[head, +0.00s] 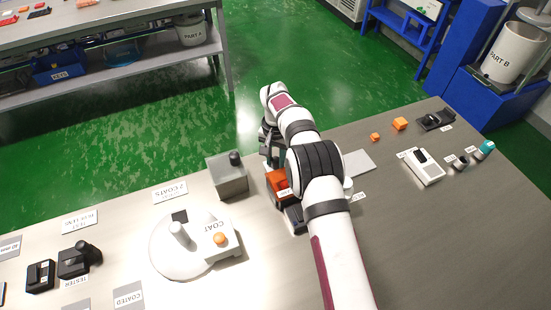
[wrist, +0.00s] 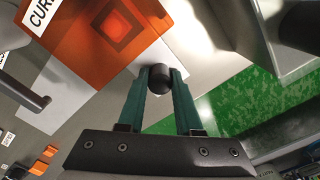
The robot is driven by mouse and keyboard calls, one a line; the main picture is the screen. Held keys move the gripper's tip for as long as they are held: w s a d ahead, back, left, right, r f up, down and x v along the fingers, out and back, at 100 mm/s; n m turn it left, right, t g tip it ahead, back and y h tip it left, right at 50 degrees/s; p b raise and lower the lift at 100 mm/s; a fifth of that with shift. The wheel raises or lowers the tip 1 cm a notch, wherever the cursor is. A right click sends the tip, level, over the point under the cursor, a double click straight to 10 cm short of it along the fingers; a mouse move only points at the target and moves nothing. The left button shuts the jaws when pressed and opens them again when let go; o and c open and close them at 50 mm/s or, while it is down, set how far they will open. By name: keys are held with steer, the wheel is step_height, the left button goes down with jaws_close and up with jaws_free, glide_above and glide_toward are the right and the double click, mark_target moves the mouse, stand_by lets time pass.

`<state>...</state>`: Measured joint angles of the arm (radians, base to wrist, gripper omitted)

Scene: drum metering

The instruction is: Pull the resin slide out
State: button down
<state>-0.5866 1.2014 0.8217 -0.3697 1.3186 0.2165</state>
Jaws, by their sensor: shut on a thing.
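My gripper (wrist: 159,82) has its teal fingers shut on a black knob (wrist: 159,77) in the wrist view. The knob sits beside the edge of an orange unit (wrist: 85,40) with a square recess and a white label reading "CUR…". I cannot tell which part the knob joins, or whether it is the resin slide's handle. In the head view the orange unit (head: 277,180) is partly covered by my arm, and the fingertips are hidden.
A grey box (head: 229,183) with a black knob stands just left of the orange unit. A white round device (head: 180,262) with a "COAT" block lies further left. Orange cubes (head: 400,123) and a white device (head: 427,172) lie to the right. The table's far edge is close.

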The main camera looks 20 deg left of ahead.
steer(key=shift+d, duration=0.1)
stand_by(0.8)
steer(key=w+d, duration=0.6)
steer(key=shift+w, duration=0.1)
steer(key=c, duration=0.6)
jaws_free()
steer(key=shift+r, duration=0.1)
step_height(320, 180, up, 7)
steer(key=shift+r, duration=0.2)
